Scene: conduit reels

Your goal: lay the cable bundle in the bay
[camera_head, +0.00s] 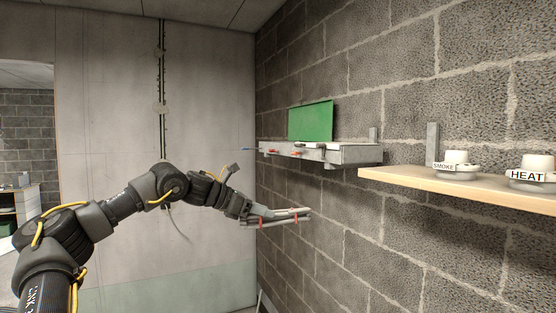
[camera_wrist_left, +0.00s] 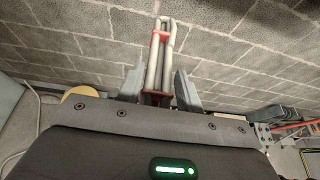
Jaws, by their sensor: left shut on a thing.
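The cable bundle (camera_head: 283,217) is several grey lengths tied with red bands. My left gripper (camera_head: 256,213) is shut on one end of it and holds it out roughly level in the air, in front of the block wall. In the left wrist view the bundle (camera_wrist_left: 161,52) points away between the two grey fingers of the left gripper (camera_wrist_left: 160,88). A grey metal wall shelf (camera_head: 345,154) is above and beyond the bundle in the head view. I cannot tell which part is the bay. My right gripper is out of view.
A green panel (camera_head: 311,121) stands on the metal shelf, with small coloured items along its front edge. A wooden shelf (camera_head: 450,190) at right holds white bases marked SMOKE (camera_head: 456,167) and HEAT (camera_head: 530,175). The space below both shelves looks free.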

